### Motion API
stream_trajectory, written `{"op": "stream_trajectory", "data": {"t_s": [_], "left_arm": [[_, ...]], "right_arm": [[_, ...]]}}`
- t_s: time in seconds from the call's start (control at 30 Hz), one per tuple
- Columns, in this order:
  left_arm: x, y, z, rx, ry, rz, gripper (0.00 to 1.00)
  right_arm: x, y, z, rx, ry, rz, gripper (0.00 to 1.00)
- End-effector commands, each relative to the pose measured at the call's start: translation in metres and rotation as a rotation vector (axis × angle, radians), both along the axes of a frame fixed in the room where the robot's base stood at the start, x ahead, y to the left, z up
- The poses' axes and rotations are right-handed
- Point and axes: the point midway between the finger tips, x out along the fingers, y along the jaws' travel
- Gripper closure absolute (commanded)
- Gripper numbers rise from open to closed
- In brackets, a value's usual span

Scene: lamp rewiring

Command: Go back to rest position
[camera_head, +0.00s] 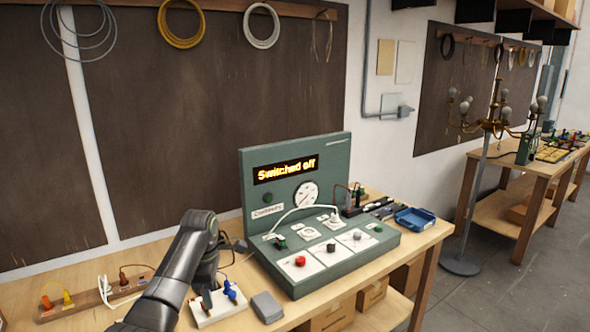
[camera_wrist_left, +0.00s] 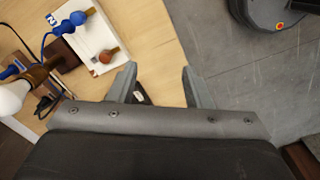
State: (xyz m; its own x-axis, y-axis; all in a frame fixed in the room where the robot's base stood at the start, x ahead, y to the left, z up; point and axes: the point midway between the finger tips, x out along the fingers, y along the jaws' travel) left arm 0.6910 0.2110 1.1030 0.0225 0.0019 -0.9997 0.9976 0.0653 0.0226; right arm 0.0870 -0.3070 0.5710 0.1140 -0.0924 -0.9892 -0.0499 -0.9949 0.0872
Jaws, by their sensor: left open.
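My left arm comes in from the lower left in the head view, bends at a dark elbow and reaches down over the front of the workbench (camera_head: 432,237). My left gripper (camera_wrist_left: 160,88) shows in the left wrist view with its two grey fingers apart. They are by the bench's front edge, with grey floor beyond. A small dark item shows beside the left finger; I cannot tell what it is. No object is clearly held. My right gripper is in neither view.
A white block with blue and brown parts (camera_wrist_left: 88,38) is close left of the fingers; the head view shows it too (camera_head: 220,308). The green test console (camera_head: 290,155) reads "Switched off". A blue tray (camera_head: 415,219) is right of it. A lamp with several bulbs (camera_head: 487,125) stands on the floor.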

Motion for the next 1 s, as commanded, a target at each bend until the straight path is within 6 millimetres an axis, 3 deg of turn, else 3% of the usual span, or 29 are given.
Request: {"op": "stream_trajectory", "data": {"t_s": [0.27, 0.47, 0.7, 1.0], "left_arm": [[-0.024, 0.013, -0.048, 0.009, -0.024, -0.15, 0.55], [-0.062, 0.027, -0.097, 0.024, -0.053, -0.329, 0.55], [-0.141, 0.049, -0.155, 0.07, -0.104, -0.625, 0.55], [-0.261, 0.071, -0.186, 0.164, -0.146, -0.986, 0.55]], "right_arm": [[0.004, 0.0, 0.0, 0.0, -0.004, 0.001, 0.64], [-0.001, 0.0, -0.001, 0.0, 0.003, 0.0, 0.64], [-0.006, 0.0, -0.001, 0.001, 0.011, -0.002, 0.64], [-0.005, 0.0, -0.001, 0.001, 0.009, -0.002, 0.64]]}}
